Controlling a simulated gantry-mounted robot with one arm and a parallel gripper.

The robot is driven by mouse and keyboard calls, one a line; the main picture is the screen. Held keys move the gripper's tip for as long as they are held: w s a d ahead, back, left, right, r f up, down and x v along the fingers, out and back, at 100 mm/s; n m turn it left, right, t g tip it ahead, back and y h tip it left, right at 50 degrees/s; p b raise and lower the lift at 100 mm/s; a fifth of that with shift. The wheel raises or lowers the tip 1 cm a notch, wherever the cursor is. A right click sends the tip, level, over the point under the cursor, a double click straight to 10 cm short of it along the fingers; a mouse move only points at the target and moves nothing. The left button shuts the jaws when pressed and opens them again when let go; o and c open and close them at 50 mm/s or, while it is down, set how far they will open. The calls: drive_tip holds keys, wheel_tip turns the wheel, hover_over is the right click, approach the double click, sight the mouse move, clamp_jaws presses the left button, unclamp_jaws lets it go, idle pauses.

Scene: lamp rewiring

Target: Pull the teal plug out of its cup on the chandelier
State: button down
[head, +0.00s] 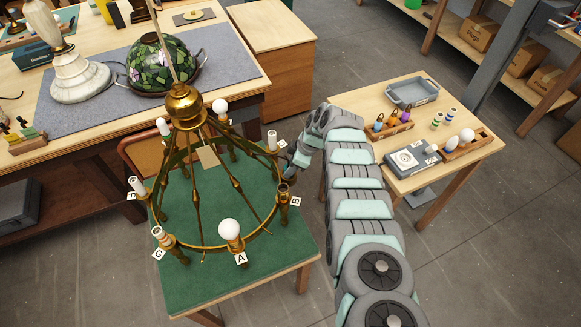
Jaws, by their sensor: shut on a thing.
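The brass ring chandelier (184,105) hangs over a green-topped table, with several cups around its ring. My gripper (287,168) is at the ring's right side, just above and behind the brass cup (283,190) by the tag B. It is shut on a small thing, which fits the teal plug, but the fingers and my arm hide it. I cannot make out the plug's colour or whether it still sits in a cup. The cup by tag B shows a dark open top.
White bulbs stand in some cups, such as the one by tag A (229,230). The green table (200,285) lies below. A side table at right holds a grey tray (412,92), small coloured parts and a bulb box. A workbench with a stained-glass lamp (155,65) stands behind left.

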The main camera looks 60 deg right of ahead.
sight(285, 166)
drive_tip(key=shift+r+p, duration=1.8)
drive_tip(key=shift+r, duration=0.4)
